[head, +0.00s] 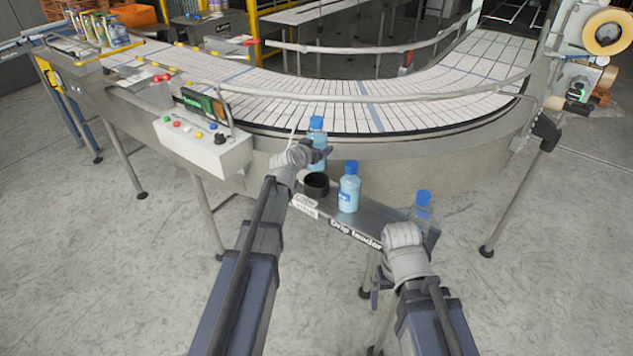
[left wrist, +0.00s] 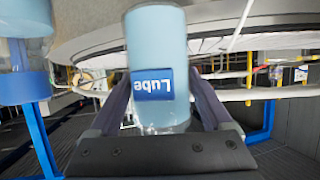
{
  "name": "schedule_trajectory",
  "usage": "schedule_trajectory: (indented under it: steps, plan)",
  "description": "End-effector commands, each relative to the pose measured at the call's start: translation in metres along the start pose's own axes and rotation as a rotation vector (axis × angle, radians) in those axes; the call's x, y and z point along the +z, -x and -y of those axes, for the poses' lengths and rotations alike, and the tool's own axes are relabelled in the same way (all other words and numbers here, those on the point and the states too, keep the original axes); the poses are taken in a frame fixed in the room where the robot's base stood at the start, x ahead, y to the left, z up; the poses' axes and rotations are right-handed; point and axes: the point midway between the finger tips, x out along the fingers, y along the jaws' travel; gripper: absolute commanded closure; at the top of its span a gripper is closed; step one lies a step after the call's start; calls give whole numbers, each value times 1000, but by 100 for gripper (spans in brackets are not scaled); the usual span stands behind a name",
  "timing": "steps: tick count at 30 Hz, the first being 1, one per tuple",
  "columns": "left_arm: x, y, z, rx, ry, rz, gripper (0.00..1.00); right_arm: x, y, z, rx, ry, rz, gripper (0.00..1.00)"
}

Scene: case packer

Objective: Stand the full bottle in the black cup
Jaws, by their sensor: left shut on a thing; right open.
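My left gripper (head: 318,156) is shut on a light-blue bottle (head: 317,140) with a blue cap, upright behind the black cup. In the left wrist view the held bottle (left wrist: 158,60) shows a blue "Lube" label, and pale liquid fills most of what is visible. The black cup (head: 317,188) is on the grey shelf, its opening up, with no bottle in it. A second light-blue bottle (head: 349,190) stands just right of the cup. A third, clearer-looking bottle (head: 423,212) stands farther right, partly hidden by my right wrist. My right gripper (head: 379,289) is open and low, in front of the shelf.
A control box with buttons (head: 205,145) is at left. The floor in front is clear.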

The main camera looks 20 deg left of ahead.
Motion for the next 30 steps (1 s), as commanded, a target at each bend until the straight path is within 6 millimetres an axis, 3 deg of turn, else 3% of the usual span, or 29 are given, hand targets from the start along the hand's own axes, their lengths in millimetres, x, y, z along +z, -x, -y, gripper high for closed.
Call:
schedule_trajectory:
  steps: [10, 20, 30]
  plan:
    - [49, -20, 0, -1, 0, -1, 100, -3, -53, 5, 0, 0, 0, 0]
    - [57, -24, 0, -1, 0, -1, 100, -4, -61, 6, 0, -1, 0, 0]
    - [90, -37, 0, -1, 0, -1, 100, -6, -97, 9, 0, -1, 0, 0]
